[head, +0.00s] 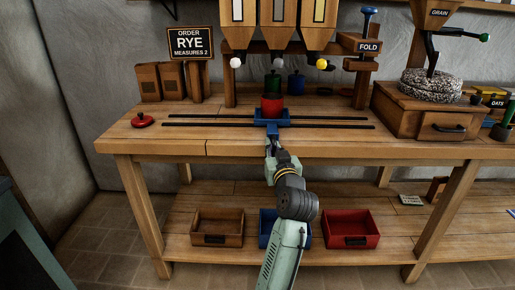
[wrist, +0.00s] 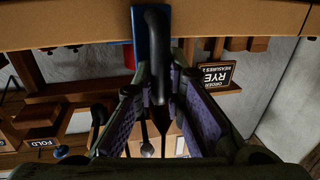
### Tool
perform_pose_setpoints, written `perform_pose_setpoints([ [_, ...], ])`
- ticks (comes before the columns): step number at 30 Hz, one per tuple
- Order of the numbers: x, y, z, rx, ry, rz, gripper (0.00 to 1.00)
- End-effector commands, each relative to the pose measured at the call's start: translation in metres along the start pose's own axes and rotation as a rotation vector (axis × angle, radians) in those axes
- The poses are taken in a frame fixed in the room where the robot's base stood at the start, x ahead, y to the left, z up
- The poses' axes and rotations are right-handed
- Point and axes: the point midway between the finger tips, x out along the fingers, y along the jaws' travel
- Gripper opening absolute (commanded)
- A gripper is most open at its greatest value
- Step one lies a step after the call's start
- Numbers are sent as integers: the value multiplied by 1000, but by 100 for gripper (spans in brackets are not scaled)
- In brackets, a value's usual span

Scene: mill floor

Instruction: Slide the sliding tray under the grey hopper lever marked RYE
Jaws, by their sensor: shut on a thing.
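The blue sliding tray (head: 272,122) sits on two dark rails, with a red container (head: 272,105) on it. My gripper (head: 272,150) is at the table's front edge, shut on the tray's handle. In the wrist view the dark handle (wrist: 154,25) runs between the fingers of my gripper (wrist: 160,88), beside the blue tray edge (wrist: 138,40). Three hoppers hang above, with a white knob (head: 235,62) left, a grey knob (head: 277,61) middle and a yellow knob (head: 321,63) right. The tray appears roughly below the grey knob; exact alignment is unclear. Hopper labels are unreadable.
The order sign (head: 190,43) reads RYE, MEASURES 2. The rails (head: 335,126) are clear on both sides of the tray. A red lid (head: 143,120) lies left. A FOLD post (head: 368,47) and a grain mill (head: 430,88) stand right. Bins (head: 351,240) sit on the lower shelf.

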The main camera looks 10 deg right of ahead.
Motion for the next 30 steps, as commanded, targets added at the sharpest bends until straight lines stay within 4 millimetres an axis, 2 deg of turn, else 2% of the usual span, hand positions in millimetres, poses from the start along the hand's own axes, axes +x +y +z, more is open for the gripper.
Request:
perform_pose_setpoints([
  [6, -2, 10, 1, 1, -2, 0, 0],
  [16, -2, 11, 1, 1, -3, -1, 0],
  [17, -2, 11, 1, 1, -3, -1, 12],
  [18, -2, 11, 1, 1, -3, -1, 14],
  [26, -2, 10, 0, 1, -1, 0, 32],
  [30, -2, 10, 0, 1, -1, 0, 32],
])
